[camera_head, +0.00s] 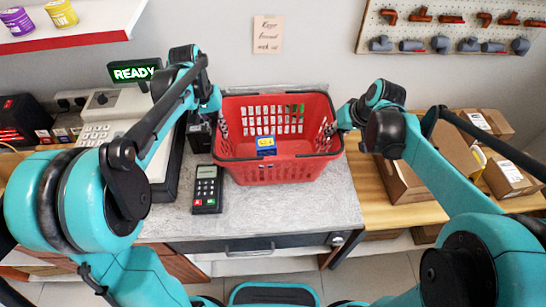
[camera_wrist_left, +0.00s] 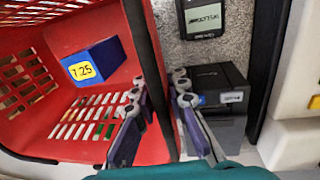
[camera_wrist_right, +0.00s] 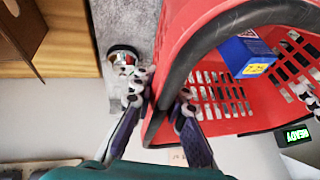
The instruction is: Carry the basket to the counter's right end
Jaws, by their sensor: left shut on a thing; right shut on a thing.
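The red basket (camera_head: 275,165) is over the grey counter (camera_head: 300,210), near its right end; I cannot tell whether its base touches the top. A blue box (camera_head: 265,145) with a yellow price label lies inside, and it also shows in the left wrist view (camera_wrist_left: 94,62). My left gripper (camera_head: 216,112) is shut on the basket's left side, with its fingers (camera_wrist_left: 160,95) astride the dark rim. My right gripper (camera_head: 340,127) is shut on the basket's right side, and the right wrist view shows the red wall between its fingers (camera_wrist_right: 160,98).
A card terminal (camera_head: 207,188) lies left of the basket, beside the cash register (camera_head: 120,110) and a black device (camera_head: 199,137). A wooden bench (camera_head: 385,210) with cardboard boxes (camera_head: 400,183) adjoins the counter's right side. The counter front before the basket is clear.

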